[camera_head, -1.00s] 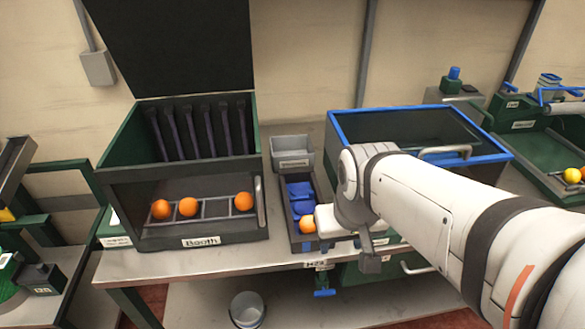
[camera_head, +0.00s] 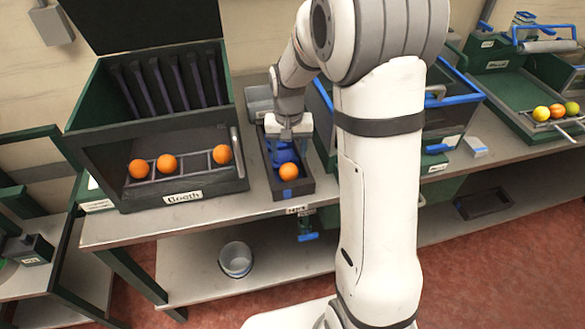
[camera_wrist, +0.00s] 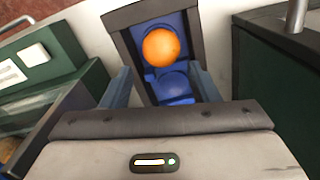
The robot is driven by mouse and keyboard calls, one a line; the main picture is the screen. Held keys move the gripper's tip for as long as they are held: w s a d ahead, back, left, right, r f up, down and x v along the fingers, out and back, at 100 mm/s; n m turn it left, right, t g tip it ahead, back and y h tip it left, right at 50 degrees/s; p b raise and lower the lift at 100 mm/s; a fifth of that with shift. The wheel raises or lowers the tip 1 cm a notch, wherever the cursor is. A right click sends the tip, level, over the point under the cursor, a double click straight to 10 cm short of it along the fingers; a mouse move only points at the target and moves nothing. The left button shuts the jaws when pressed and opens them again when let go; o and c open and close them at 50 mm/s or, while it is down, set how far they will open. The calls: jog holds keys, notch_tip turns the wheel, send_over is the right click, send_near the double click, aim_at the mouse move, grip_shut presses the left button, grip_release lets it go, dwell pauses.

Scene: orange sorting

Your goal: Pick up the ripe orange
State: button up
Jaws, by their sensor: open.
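A single orange fruit (camera_head: 289,172) sits in the front blue cup of a narrow dark tray (camera_head: 306,182) at the middle of the bench. It also shows in the wrist view, as a round orange (camera_wrist: 161,46) in the upper middle. My gripper (camera_head: 288,141) is over the tray, behind this orange. In the wrist view my gripper (camera_wrist: 162,84) is open, its two fingers either side of an empty blue cup (camera_wrist: 172,88), with the orange beyond them. Nothing is between the fingers. Other orange fruits (camera_head: 167,164) lie on a rack in the booth at left.
The dark booth box (camera_head: 184,190) stands left of the tray and a blue-rimmed bin (camera_head: 460,97) right of it. A rack at far right holds a yellow fruit (camera_head: 541,113), an orange one and a green one. A bucket (camera_head: 236,260) stands on the lower shelf.

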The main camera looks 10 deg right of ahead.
aim_at(289, 166)
notch_tip(289, 166, down, 7)
jog(key=shift+s+a+r+p, duration=0.1)
jog(key=shift+r+p, duration=0.1)
jog(key=shift+p, duration=0.2)
jog(key=c, duration=0.6)
